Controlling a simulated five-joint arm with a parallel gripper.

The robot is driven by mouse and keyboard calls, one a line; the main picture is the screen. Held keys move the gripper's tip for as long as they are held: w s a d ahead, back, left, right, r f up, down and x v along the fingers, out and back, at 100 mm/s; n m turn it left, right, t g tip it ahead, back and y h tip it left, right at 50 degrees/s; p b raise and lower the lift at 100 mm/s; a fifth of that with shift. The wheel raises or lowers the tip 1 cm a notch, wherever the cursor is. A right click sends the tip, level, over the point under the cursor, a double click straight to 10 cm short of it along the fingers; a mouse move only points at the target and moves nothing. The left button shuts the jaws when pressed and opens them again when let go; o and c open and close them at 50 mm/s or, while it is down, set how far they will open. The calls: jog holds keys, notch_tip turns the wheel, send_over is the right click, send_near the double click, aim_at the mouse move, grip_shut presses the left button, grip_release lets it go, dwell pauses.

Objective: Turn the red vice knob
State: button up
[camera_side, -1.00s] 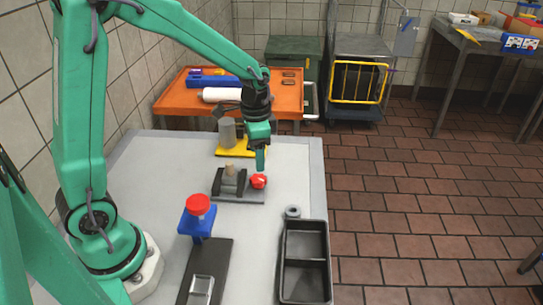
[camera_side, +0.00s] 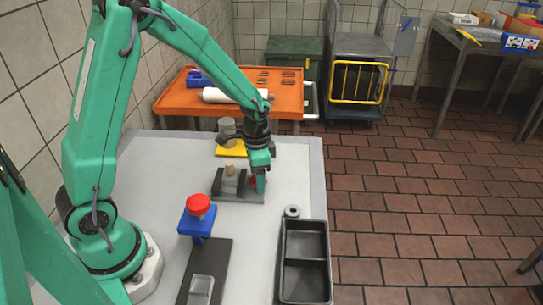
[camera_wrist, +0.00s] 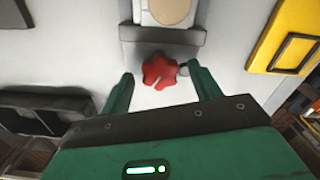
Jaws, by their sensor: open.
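The red vice knob (camera_wrist: 159,72) is a lobed red wheel at the end of the grey vice. In the wrist view it lies between and just beyond my two open green fingertips, and I see no clear contact. In the side view the knob (camera_side: 254,185) is mostly hidden behind my gripper (camera_side: 261,184), which points down at it. The vice (camera_side: 236,194) sits on the grey table with a light tan round piece (camera_side: 229,170) between its jaws. My gripper also shows in the wrist view (camera_wrist: 161,84), its fingers spread on either side of the knob.
A blue stand with a red round top (camera_side: 198,206) and a black strip are nearer on the table. A black two-part tray (camera_side: 303,258) and a small grey ring (camera_side: 292,211) lie to the right. A yellow-based fixture (camera_side: 231,150) stands behind the vice.

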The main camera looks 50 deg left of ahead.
jog(key=shift+c, duration=0.4)
jog(key=c, duration=0.9)
jog(key=shift+m, duration=0.3)
jog(key=shift+m, duration=2.1)
jog(key=o, duration=1)
